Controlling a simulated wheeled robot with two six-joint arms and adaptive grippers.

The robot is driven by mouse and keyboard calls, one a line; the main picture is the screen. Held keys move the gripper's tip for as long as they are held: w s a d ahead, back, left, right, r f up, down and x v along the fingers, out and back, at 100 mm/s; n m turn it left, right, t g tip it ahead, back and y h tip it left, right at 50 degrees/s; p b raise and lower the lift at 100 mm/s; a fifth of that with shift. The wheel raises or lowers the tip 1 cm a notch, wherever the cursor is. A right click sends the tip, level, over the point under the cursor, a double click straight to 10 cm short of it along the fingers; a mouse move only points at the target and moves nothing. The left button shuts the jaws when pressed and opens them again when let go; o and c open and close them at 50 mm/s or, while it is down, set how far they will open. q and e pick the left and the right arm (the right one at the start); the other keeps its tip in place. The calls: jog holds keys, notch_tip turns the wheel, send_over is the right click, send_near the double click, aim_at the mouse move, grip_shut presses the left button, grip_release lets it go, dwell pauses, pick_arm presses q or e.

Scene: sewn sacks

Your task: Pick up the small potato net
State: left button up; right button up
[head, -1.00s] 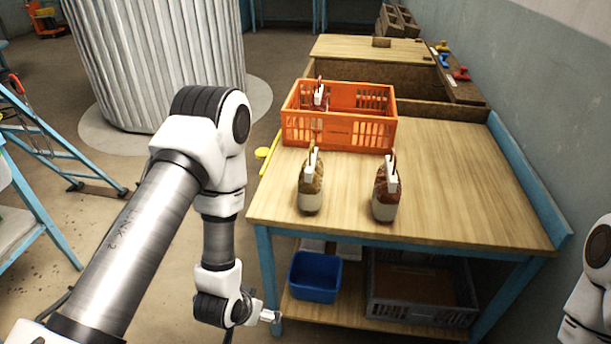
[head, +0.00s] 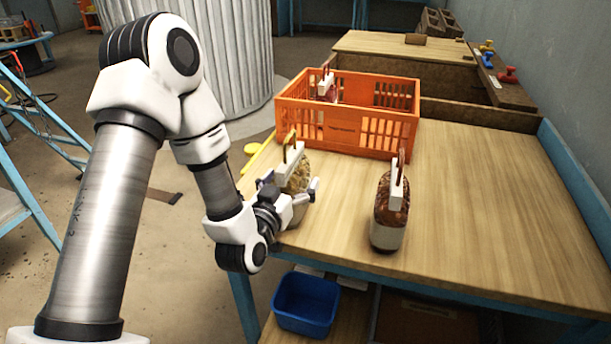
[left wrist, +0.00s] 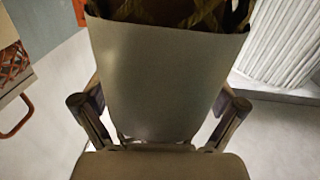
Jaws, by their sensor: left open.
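The small potato net (head: 297,172), yellowish with a pale lower band and a white tag with a handle on top, stands upright on the near left of the wooden table. My left gripper (head: 290,190) is open, with one finger on each side of the net's lower part. In the left wrist view the net's plain band (left wrist: 165,80) fills the space between the two open fingers (left wrist: 160,110), with netting above it. Whether the fingers touch it I cannot tell. My right gripper is out of view.
A similar net with reddish-brown contents (head: 390,210) stands to the right on the table (head: 480,190). An orange crate (head: 345,130) holding another tagged item stands behind. A blue bin (head: 305,303) is below the table. The right tabletop is clear.

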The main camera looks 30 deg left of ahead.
pick_arm(q)
jog(key=shift+w+a, duration=0.1)
jog(key=shift+w, duration=0.1)
jog(key=shift+s+r, duration=0.15)
jog(key=shift+s, duration=0.1)
jog(key=shift+w, duration=0.1)
jog(key=c, duration=1.6)
jog(key=shift+c, duration=0.8)
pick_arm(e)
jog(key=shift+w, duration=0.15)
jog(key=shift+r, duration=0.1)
